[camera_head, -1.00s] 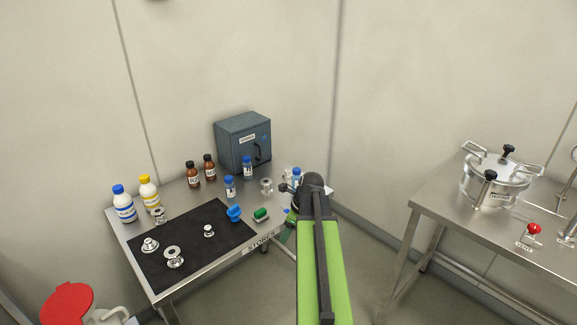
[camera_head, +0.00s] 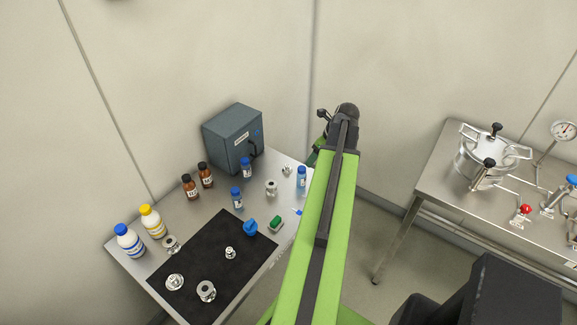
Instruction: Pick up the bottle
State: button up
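Several bottles stand upright on the steel table (camera_head: 197,213) at left, and I cannot tell which one the task means. A white blue-capped bottle (camera_head: 129,241) and a white yellow-capped bottle (camera_head: 152,222) are at the left end. Two brown bottles (camera_head: 190,187) (camera_head: 205,176) stand at the back. Small blue-capped bottles stand by the mat (camera_head: 237,199), before the cabinet (camera_head: 246,169) and at the right end (camera_head: 301,179). My green arm reaches up past the table's right side. My gripper does not show; the arm's far end bends down behind its nearer link.
A grey cabinet (camera_head: 232,135) stands at the table's back. A second steel table (camera_head: 440,180) at right holds a lidded vessel (camera_head: 482,163). Floor shows between the tables.

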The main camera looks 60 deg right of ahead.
aim_at(305, 172)
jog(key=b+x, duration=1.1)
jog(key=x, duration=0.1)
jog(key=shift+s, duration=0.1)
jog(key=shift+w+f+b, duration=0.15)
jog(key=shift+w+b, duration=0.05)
jog(key=shift+b, duration=0.1)
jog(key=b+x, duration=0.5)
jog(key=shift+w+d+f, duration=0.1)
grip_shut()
